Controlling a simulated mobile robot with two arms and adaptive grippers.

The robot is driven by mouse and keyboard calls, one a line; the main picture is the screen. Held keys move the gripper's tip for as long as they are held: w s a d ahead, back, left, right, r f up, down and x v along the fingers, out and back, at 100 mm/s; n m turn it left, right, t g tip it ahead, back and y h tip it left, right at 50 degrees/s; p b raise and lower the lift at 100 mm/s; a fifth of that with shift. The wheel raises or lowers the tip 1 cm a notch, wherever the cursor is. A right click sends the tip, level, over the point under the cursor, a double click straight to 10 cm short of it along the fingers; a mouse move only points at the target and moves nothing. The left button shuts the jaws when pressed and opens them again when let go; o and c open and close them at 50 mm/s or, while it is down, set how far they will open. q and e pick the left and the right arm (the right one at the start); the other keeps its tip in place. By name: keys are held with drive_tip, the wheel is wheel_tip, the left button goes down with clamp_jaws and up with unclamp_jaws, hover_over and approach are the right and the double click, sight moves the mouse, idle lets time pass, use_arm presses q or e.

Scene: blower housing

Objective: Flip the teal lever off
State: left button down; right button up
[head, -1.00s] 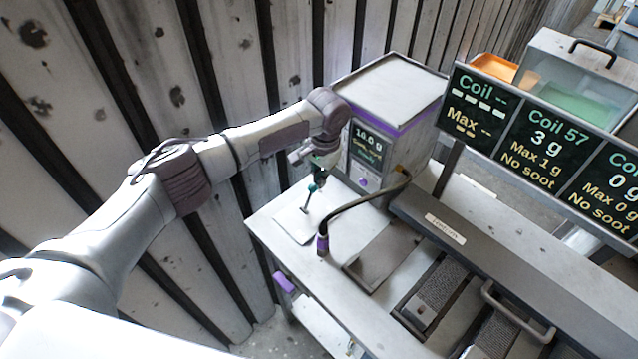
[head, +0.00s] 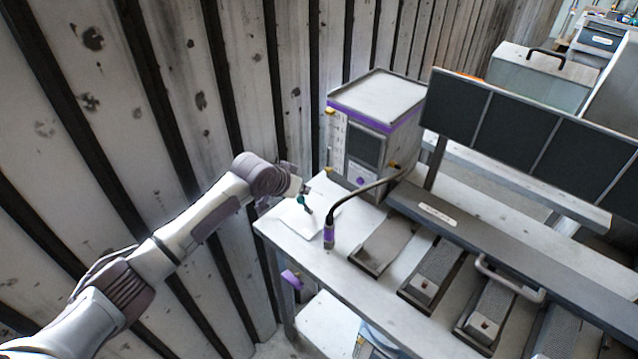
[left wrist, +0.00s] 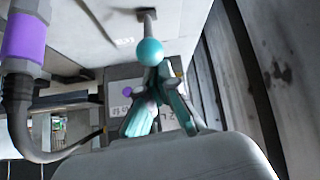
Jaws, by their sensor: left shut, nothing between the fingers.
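The teal lever (head: 302,201) stands on a pale plate at the table's left end, its stem leaning to the left in the head view. In the left wrist view its round teal knob (left wrist: 150,52) sits just past my fingertips, with a grey stem beyond it. My left gripper (head: 298,191) is right at the knob. In the left wrist view the left gripper's fingers (left wrist: 156,80) are shut with nothing between them, and appear close to or touching the knob. My right gripper is out of view.
A grey box with a purple band (head: 375,118) stands behind the lever. A purple-ended cable probe (head: 329,235) rises just right of it. Dark display panels (head: 530,135) stand to the right. A corrugated wall (head: 215,100) is close on the left.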

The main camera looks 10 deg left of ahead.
use_arm(q)
drive_tip(key=shift+s+a+f+t, duration=0.2)
drive_tip(key=shift+s+t, duration=0.1)
drive_tip(key=shift+s+h, duration=0.2)
drive_tip(key=shift+h, duration=0.1)
drive_tip(key=shift+s+a+t+b, duration=0.2)
drive_tip(key=shift+t+b, duration=0.15)
drive_tip(key=shift+t, duration=0.15)
drive_tip(key=shift+s+f+h, duration=0.1)
drive_tip(key=shift+s+h, duration=0.05)
drive_tip(key=shift+h, duration=0.25)
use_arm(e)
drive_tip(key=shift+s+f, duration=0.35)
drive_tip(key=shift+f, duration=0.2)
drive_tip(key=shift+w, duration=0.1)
